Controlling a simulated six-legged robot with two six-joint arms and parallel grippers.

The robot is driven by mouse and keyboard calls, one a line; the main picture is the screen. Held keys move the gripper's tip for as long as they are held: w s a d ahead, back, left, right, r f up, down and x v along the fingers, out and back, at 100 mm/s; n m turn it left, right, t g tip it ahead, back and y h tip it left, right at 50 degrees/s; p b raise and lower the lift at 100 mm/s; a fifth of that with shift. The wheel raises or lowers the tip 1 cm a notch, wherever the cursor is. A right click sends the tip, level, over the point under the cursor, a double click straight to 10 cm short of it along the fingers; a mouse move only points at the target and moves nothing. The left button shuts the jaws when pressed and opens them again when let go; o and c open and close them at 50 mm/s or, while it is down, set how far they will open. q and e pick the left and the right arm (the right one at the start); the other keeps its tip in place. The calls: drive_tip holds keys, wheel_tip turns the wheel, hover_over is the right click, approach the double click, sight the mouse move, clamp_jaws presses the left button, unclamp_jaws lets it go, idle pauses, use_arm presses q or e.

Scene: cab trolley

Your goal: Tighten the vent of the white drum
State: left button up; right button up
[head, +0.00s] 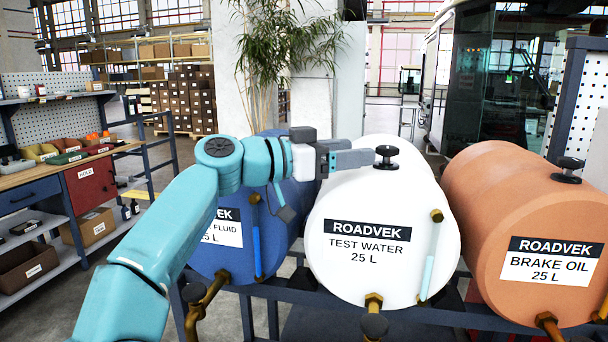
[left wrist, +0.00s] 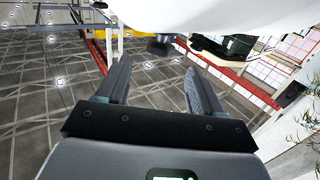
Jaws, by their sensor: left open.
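The white drum (head: 345,275), labelled ROADVEK TEST WATER 25 L, lies on its side in the middle of the head view. Its vent (head: 386,158), a dark knob on a short stem, stands upright on top. My left gripper (head: 372,157) reaches in from the left, level with the knob, its fingertips close to the knob's left side. In the left wrist view the fingers (left wrist: 158,66) are spread and empty. The dark vent knob (left wrist: 159,46) shows just ahead, between the fingertip directions, under the white drum (left wrist: 215,14). I cannot tell whether they touch. My right gripper is not in view.
A blue drum (head: 285,220) lies to the left, partly behind my arm, and an orange drum (head: 490,200) with its own dark vent (head: 569,170) to the right. Brass taps (head: 374,305) stick out in front. A workbench (head: 60,170) stands at far left.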

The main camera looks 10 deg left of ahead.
use_arm(q)
drive_tip(key=b+v, duration=0.2)
drive_tip(key=v, duration=0.7)
drive_tip(key=shift+s+a+b, duration=0.25)
drive_tip(key=shift+a+b, duration=0.05)
drive_tip(key=shift+b, duration=0.05)
